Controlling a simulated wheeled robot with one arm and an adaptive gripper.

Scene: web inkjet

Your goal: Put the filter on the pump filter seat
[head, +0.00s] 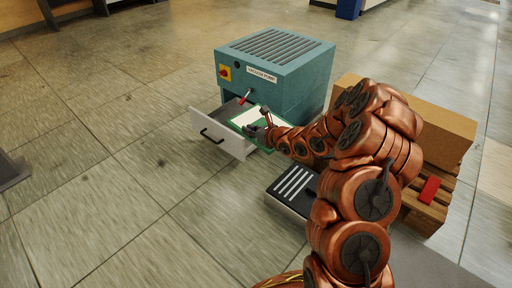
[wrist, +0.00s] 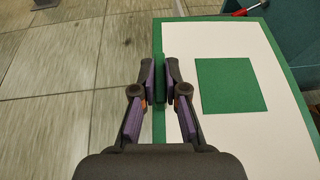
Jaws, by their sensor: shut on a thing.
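The filter (head: 246,117) is a flat white panel with a green rim, over the open white drawer of the teal vacuum pump (head: 276,66). In the wrist view the filter (wrist: 280,135) fills the right side, with a green square on its face. My gripper (head: 262,128) is at the filter's near right edge. In the wrist view my gripper (wrist: 160,75) is shut on a green tab at the filter's left edge. The filter hides the drawer's inside and any seat there; I cannot tell whether it rests on it.
The drawer front (head: 222,136) has a black handle. A red-handled lever (head: 245,96) stands at the pump's front, close to the filter. A grey box with a striped top (head: 292,188) is on the floor. Cardboard (head: 447,130) stands on a pallet at right.

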